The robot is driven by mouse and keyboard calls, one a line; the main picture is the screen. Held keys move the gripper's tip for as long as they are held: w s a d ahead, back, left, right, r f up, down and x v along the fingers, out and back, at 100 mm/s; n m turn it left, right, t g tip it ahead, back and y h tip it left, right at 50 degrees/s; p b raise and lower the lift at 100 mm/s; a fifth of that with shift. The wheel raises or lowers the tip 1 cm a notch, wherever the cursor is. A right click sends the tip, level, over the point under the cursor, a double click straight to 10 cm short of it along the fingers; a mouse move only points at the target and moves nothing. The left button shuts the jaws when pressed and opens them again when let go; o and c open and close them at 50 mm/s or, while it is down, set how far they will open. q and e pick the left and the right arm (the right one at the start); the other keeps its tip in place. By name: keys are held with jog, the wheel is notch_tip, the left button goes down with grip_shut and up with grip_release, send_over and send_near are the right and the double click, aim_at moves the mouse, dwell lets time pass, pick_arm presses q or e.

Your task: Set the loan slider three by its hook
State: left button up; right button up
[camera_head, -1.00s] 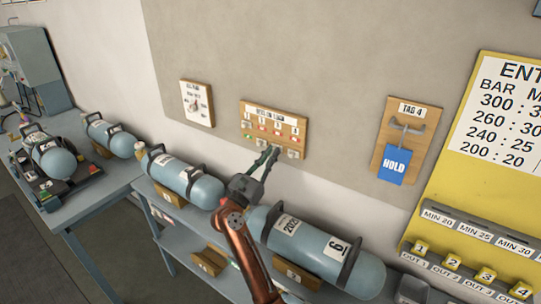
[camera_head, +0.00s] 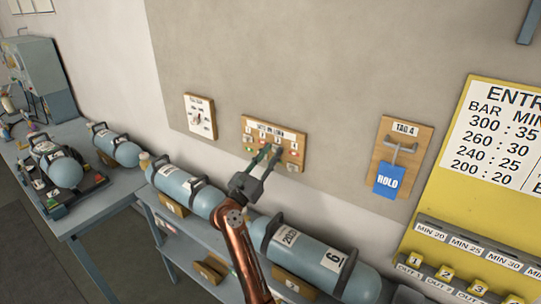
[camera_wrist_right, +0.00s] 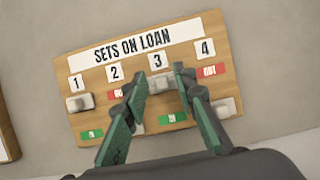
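The wooden "SETS ON LOAN" board (camera_head: 298,153) is on the wall; it also shows in the wrist view (camera_wrist_right: 75,53). Slider three (camera_wrist_right: 160,83), a pale grey piece, sits high, just under its number 3, with a green label showing below it. My right gripper (camera_wrist_right: 160,76) is in front of the board, its green-sided fingers spread with slider three between the tips; I cannot tell if they touch it. In the head view the right gripper (camera_head: 271,149) comes from below. Slider one (camera_wrist_right: 80,102) is up. Slider four (camera_wrist_right: 223,106) is low. My left gripper is out of view.
A "TAG 4" board (camera_head: 418,145) with a blue HOLD tag (camera_head: 390,180) hangs to the right. A smaller board (camera_head: 200,115) hangs to the left. Grey-blue cylinders (camera_head: 310,250) lie on the shelf below. A yellow chart board (camera_head: 440,200) stands far right.

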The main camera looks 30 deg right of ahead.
jog(key=shift+f, duration=0.1)
jog(key=shift+a+f, duration=0.1)
jog(key=v, duration=1.1)
jog(key=shift+s+a, duration=0.2)
jog(key=shift+a, duration=0.2)
